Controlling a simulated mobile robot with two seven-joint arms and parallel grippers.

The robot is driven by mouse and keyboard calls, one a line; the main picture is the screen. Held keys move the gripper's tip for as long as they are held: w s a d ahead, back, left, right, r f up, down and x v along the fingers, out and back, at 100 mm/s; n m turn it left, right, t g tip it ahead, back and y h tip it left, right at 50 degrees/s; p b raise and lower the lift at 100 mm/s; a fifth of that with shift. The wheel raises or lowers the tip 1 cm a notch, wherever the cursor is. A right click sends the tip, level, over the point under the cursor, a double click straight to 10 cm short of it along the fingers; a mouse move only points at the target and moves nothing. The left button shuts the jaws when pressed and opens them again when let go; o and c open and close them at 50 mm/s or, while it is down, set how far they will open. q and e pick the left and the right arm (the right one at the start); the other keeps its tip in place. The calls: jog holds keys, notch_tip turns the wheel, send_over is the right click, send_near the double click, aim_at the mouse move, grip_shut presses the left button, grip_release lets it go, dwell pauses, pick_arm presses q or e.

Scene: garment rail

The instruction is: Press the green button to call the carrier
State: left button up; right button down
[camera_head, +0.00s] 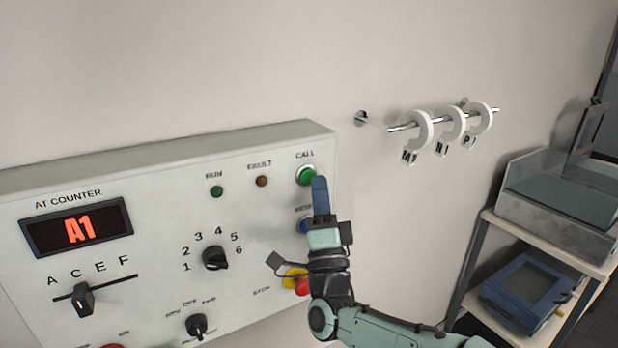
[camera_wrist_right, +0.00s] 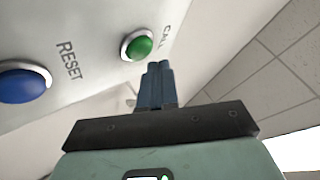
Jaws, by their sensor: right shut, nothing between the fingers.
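The green CALL button (camera_head: 306,175) sits in a pale ring at the upper right of the white control panel (camera_head: 120,174). It also shows in the right wrist view (camera_wrist_right: 139,46), just beyond my fingertips. My right gripper (camera_head: 320,182) is shut and empty, its blue fingers together, with the tips just below the green button in the head view. In the right wrist view the fingertips (camera_wrist_right: 158,66) appear close to the button, and I cannot tell whether they touch it. My left gripper is not in view.
A blue RESET button (camera_wrist_right: 22,84) lies beside the green one, partly hidden by my gripper in the head view. A red button (camera_head: 302,287) is lower down. A wall rail (camera_head: 398,128) holds white rings with letter tags. A shelf (camera_head: 545,243) with trays stands right.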

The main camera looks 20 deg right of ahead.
jog(key=shift+w, duration=0.1)
dwell(0.8)
jog(key=shift+w+b, duration=0.3)
jog(key=shift+b, duration=0.1)
